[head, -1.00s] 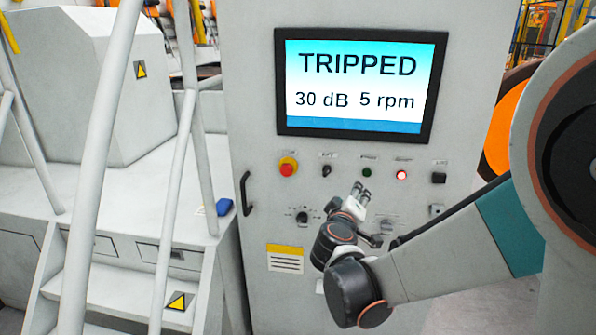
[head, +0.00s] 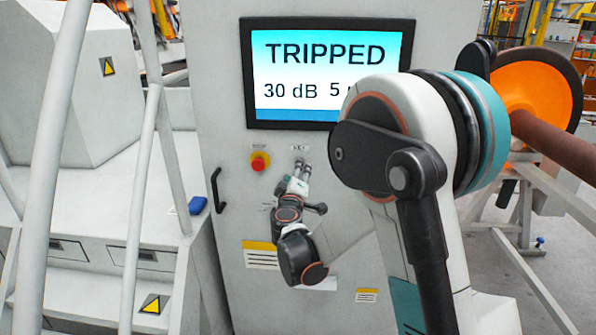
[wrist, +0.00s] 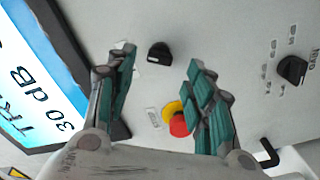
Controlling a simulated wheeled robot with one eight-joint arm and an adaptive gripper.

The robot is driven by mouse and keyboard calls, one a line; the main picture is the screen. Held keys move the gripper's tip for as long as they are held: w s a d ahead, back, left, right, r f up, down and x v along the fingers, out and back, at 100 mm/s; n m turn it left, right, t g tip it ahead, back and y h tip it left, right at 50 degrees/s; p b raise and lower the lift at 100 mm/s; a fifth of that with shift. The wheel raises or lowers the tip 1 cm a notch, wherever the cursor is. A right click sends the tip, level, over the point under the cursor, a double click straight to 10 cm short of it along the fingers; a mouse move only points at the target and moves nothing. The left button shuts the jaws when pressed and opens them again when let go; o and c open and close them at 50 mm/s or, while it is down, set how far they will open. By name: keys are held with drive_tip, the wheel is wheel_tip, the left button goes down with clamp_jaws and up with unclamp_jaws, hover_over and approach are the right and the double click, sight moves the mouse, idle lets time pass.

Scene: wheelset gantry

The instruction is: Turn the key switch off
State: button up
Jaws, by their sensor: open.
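The key switch (wrist: 160,53), a small black knob on the light grey control panel, shows in the wrist view between and just beyond my fingertips. In the head view my gripper (head: 300,168) is at the panel just below a small label that seems to read KEY, and it covers the switch. In the wrist view my gripper (wrist: 160,75) has its two teal-padded fingers spread with a clear gap between them. I cannot tell whether either finger touches the knob. The knob's exact setting is not clear.
A red emergency stop (head: 259,162) with a yellow collar is left of my gripper. A black rotary knob (wrist: 292,70) sits on the panel. The screen (head: 325,75) reads TRIPPED. A black door handle (head: 217,190) and stair rails (head: 60,150) are at left.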

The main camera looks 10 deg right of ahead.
drive_tip(key=shift+b+x, duration=0.4)
drive_tip(key=shift+x, duration=2.2)
drive_tip(key=c, duration=1.1)
